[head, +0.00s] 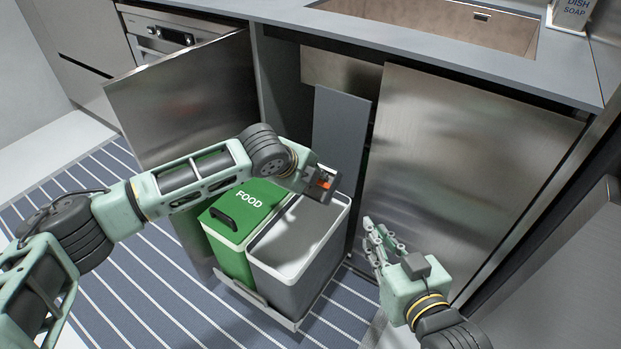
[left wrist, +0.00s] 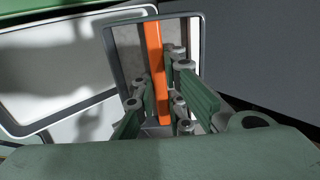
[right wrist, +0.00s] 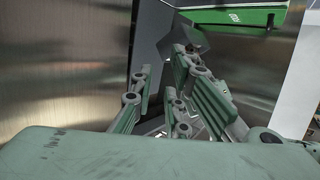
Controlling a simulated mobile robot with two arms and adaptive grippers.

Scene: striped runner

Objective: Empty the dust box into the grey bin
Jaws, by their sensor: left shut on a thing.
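The dust box (left wrist: 111,58) is a small dark-rimmed box with an orange bar, seen close up in the left wrist view. My left gripper (left wrist: 160,98) is shut on its orange bar. In the head view, my left gripper (head: 318,183) holds the dust box (head: 327,194) above the grey bin (head: 290,270), over its back right part. The bin is open at the top. What the dust box holds is unclear. My right gripper (head: 378,236) is open and empty, right of the bin; its spread fingers show in the right wrist view (right wrist: 165,90).
A green FOOD bin (head: 232,258) with its lid shut stands left of the grey bin. A grey upright panel (head: 340,140) rises behind. Cabinet doors stand left (head: 180,95) and right (head: 450,170). A striped runner (head: 150,290) covers the floor.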

